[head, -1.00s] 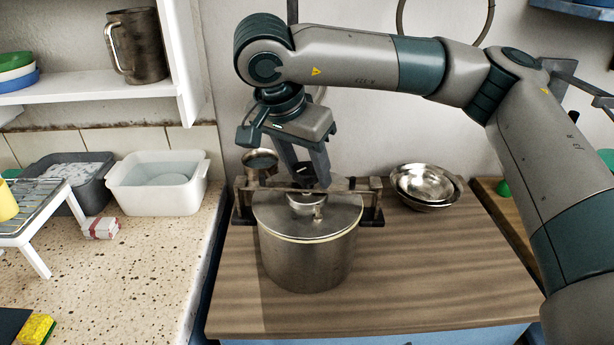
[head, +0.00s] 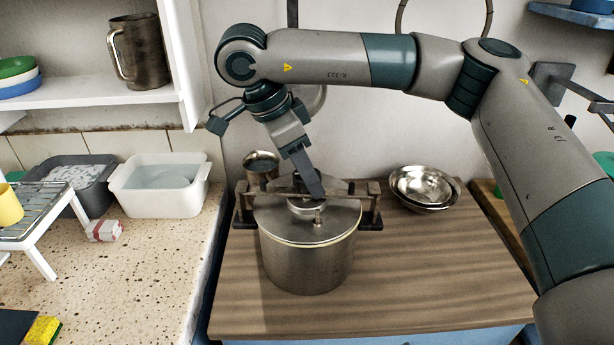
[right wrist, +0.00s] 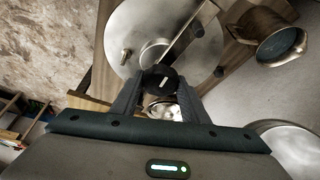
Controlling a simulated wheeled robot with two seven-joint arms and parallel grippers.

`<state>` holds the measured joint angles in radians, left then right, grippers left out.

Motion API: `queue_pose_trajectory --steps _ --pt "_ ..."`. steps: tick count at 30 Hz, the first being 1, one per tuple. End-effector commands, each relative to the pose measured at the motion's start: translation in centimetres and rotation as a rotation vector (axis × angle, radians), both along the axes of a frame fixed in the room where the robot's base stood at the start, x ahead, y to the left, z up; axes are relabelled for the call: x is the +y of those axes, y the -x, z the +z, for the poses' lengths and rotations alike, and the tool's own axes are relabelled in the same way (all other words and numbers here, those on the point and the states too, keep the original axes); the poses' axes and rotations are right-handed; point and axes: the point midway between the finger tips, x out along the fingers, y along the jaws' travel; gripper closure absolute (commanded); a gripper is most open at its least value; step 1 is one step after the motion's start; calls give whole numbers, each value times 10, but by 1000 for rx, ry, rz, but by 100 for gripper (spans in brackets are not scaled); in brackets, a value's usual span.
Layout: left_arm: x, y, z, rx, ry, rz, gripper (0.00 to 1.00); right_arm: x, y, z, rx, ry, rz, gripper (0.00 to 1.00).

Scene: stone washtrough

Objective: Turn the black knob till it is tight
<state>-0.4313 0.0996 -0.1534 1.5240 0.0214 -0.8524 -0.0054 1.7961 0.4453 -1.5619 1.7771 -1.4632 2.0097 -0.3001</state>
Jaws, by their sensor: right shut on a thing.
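The black knob (right wrist: 160,80) sits over the middle of the pot's lid in the right wrist view, with a pale bar mark on its top. My right gripper (right wrist: 155,90) is shut on it, one finger on each side. In the head view the right gripper (head: 309,183) reaches down from above onto the knob, which its fingers mostly hide. The steel pot (head: 308,263) stands on the wooden top with its lid (head: 335,220) on. A metal clamp bar (head: 352,188) crosses above the lid. My left gripper is not in view.
Steel bowls (head: 424,187) stand right of the pot and a metal mug (head: 261,166) behind it. A white basin (head: 160,187), a wire rack (head: 35,205) and a sponge (head: 43,330) are on the left counter. The wooden top's front is clear.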

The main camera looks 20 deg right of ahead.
Motion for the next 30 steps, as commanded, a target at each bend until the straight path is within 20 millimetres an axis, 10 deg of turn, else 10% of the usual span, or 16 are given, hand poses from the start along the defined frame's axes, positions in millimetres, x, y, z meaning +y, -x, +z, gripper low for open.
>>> queue_pose_trajectory --steps 15,19,30 --pt "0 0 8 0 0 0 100 0 0 0 0 0 -214 70" --pt "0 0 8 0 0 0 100 0 0 0 0 0 -213 37" --pt "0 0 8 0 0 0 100 0 0 0 0 0 -212 37"
